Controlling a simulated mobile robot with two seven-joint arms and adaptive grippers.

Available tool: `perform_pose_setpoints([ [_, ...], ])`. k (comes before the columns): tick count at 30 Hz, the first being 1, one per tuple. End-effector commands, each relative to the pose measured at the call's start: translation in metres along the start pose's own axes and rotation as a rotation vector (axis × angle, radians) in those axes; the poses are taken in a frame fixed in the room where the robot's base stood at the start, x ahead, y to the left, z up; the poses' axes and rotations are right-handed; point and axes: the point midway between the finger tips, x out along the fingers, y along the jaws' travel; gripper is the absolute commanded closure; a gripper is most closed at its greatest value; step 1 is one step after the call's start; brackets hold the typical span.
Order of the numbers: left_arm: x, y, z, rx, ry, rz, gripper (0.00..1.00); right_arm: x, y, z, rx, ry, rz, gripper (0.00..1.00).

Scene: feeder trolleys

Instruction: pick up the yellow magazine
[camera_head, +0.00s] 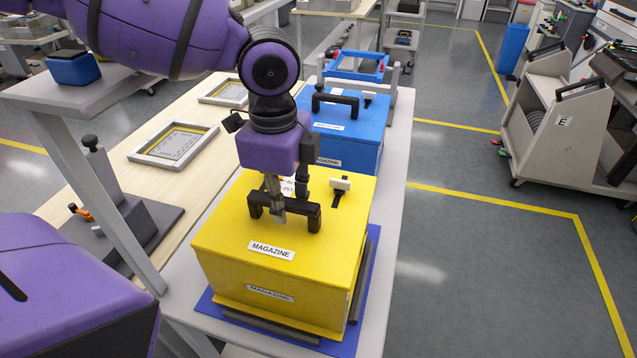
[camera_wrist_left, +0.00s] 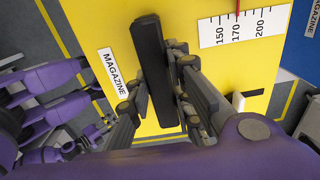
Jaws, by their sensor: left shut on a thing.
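The yellow magazine (camera_head: 235,230) is a box with a black handle (camera_head: 312,217) on its lid and "MAGAZINE" labels on lid and front. It sits level on a blue base plate (camera_head: 345,345) on the bench. My left gripper (camera_head: 281,207) reaches down from above and is shut on the black handle. In the left wrist view the handle (camera_wrist_left: 150,65) runs between the fingers (camera_wrist_left: 155,105), over the yellow lid (camera_wrist_left: 95,20).
A blue magazine (camera_head: 345,145) with a black handle stands directly behind the yellow one. Framed plates (camera_head: 174,142) lie on the wooden bench at left, near a grey fixture (camera_head: 130,215). A grey trolley (camera_head: 565,130) stands at right; the floor between is clear.

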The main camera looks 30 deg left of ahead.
Motion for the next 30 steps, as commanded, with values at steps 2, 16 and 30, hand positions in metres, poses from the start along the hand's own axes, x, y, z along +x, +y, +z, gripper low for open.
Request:
perform_pose_setpoints([
  [2, 0.001, 0.000, 0.000, -0.001, -0.001, 0.002, 1.00, 0.000, 0.000, -0.001, 0.000, 0.001, 0.000, 0.60],
  [16, -0.002, -0.001, -0.001, 0.001, 0.002, -0.004, 1.00, 0.000, 0.000, -0.001, 0.001, 0.003, 0.000, 0.60],
  [30, -0.070, -0.002, -0.002, 0.002, 0.006, -0.013, 1.00, -0.004, 0.000, -0.012, 0.003, 0.016, 0.001, 0.60],
])
